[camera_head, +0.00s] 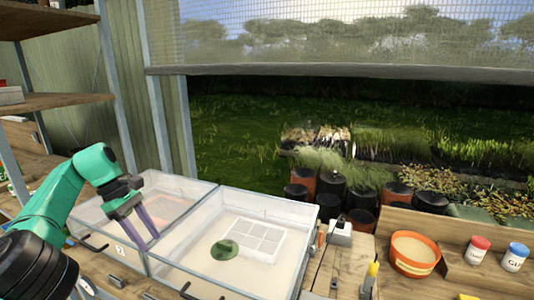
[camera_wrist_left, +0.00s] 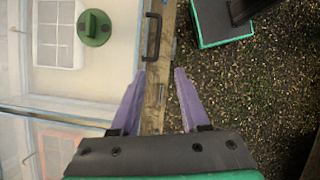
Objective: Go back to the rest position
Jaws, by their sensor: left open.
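My left gripper (camera_head: 142,236) is open and empty, with its purple fingers pointing down over the left clear bin in the head view. In the left wrist view the two fingers of the gripper (camera_wrist_left: 159,73) are spread apart with nothing between them. They appear over a wooden edge and dark, speckled ground there. My green left arm (camera_head: 50,205) comes in from the left. My right gripper is in neither view.
Two clear bins stand side by side; the right bin (camera_head: 185,268) holds a white gridded tray (camera_head: 262,238) and a green round piece (camera_head: 224,249). An orange pot (camera_head: 413,254) and two small jars, red-lidded (camera_head: 477,250) and blue-lidded (camera_head: 515,257), stand at the right. Wooden shelves (camera_head: 60,102) rise at the left.

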